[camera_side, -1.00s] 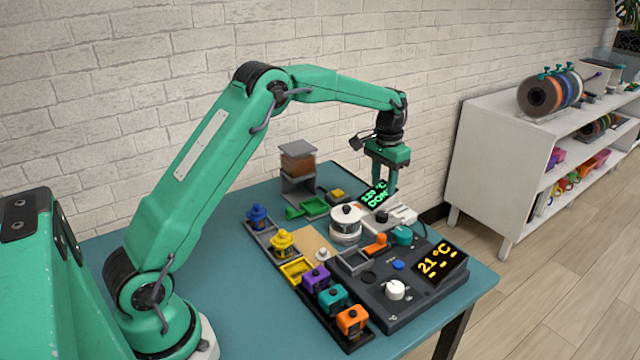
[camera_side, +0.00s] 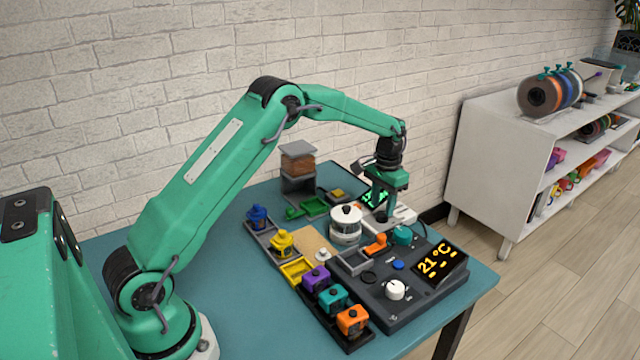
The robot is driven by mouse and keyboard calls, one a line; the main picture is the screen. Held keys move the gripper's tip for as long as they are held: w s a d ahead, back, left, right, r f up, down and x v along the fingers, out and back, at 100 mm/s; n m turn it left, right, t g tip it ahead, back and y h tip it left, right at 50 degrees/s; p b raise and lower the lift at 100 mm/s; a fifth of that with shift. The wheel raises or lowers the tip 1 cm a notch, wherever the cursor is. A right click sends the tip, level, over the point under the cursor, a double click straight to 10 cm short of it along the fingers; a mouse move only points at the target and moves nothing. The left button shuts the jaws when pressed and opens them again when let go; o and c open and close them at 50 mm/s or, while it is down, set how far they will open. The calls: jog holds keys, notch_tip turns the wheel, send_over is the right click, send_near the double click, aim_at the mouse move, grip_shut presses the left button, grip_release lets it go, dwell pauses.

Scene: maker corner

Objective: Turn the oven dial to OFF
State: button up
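My gripper (camera_side: 381,208) points straight down over the white unit (camera_side: 402,217) at the back of the table. Its fingers look apart, with the tips low at a small dark dial (camera_side: 381,218) on that unit. I cannot tell whether they touch it. A green-lit display (camera_side: 371,200) stands behind, partly hidden by the gripper; its text is covered. A white knob (camera_side: 396,289) sits on the dark front panel (camera_side: 372,302), away from the gripper, beside a display (camera_side: 440,261) reading 21 °C. The dial markings are too small to read.
A white round canister (camera_side: 346,226) stands left of the gripper, and a teal knob-like part (camera_side: 403,235) is close in front. A tray (camera_side: 321,309) of coloured blocks lies along the left. A grey stand (camera_side: 298,172) is behind. Bare table (camera_side: 240,290) is at the left.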

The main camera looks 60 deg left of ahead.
jog(key=shift+d+f, duration=0.1)
jog(key=shift+f, duration=1.1)
jog(key=c, duration=0.7)
